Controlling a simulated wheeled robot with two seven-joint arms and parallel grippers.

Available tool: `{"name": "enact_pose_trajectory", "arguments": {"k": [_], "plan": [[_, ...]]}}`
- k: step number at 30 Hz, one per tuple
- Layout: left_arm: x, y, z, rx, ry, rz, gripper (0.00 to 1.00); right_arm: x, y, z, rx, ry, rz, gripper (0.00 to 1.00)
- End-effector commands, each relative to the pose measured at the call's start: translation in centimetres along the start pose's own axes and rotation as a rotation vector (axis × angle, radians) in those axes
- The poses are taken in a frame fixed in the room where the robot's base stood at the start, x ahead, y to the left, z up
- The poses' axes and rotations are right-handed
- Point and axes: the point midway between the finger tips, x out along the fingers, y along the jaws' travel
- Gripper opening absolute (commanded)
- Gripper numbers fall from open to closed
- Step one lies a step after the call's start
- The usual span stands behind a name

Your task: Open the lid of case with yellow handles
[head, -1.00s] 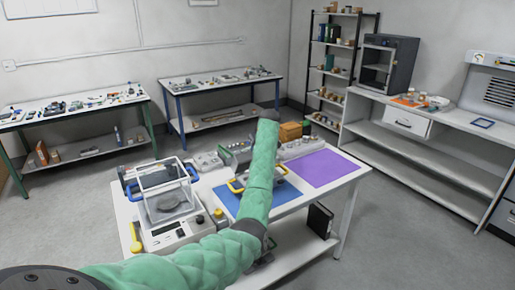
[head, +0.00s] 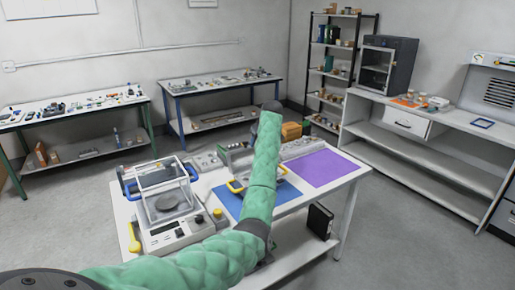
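The case with yellow handles (head: 237,186) is on the blue mat (head: 228,203) on the near table, mostly hidden behind my green-sleeved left arm. One yellow handle shows left of the arm and part of another (head: 282,171) on its right. A grey raised part (head: 236,160) shows behind the left handle; I cannot tell whether it is the lid. My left forearm rises across the case to a dark grey link. My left gripper is hidden behind the arm. My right gripper is not in view.
A clear-walled balance (head: 165,233) and a yellow-handled object (head: 134,238) stand left of the mat. A purple mat (head: 322,168) lies bare to the right. A brown box (head: 291,131) and grey equipment line the back edge.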

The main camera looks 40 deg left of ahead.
Motion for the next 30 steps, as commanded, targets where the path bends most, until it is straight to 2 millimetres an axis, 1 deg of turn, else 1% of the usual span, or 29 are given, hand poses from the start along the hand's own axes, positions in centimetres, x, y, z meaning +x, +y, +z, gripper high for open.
{"name": "enact_pose_trajectory", "arguments": {"k": [6, 12, 30], "plan": [[-2.5, 0.0, 0.1, 0.000, 0.001, 0.000, 0.50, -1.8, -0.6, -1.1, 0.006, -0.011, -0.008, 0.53], [-3.8, 0.0, 0.0, 0.000, 0.001, -0.001, 0.50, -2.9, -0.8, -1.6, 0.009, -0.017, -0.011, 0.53], [-3.9, 0.0, 0.0, 0.008, 0.000, -0.001, 0.50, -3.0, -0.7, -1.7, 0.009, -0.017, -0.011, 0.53]]}}
